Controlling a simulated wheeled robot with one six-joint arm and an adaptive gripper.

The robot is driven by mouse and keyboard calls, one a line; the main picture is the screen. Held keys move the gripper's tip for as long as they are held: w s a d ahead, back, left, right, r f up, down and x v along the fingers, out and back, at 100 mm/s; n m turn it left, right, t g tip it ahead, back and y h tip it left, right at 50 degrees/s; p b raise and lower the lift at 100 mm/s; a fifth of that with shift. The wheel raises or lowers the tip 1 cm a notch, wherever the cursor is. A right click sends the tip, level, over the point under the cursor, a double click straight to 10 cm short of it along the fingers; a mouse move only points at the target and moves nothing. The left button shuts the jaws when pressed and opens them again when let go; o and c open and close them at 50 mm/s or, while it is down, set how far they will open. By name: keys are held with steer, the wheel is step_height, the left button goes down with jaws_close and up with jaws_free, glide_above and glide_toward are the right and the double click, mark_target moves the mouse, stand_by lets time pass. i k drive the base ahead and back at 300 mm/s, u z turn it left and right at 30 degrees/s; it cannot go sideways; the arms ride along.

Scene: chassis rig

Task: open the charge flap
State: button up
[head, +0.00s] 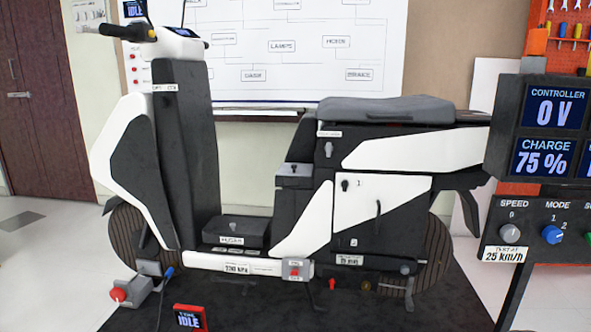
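A black and white scooter stands side-on on a dark mat. On its side below the seat is a white panel (396,190) with a small black knob or lock at its upper left and a dark upright handle (378,209); it looks closed. In front of the seat is a small grey box-like part (294,170) with a dark top. I cannot tell from the markings which of these is the charge flap. My gripper is not in view.
A control stand at the right has screens (556,108) reading 0 V and 75 % and knobs (552,235) below; it overlaps the scooter's rear. A red-framed IDLE display (190,318) is low in front. A step box (242,231) lies on the footboard.

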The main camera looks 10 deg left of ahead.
mark_target(302, 170)
steer(key=u, duration=0.5)
steer(key=i, duration=0.95)
steer(key=z, duration=0.45)
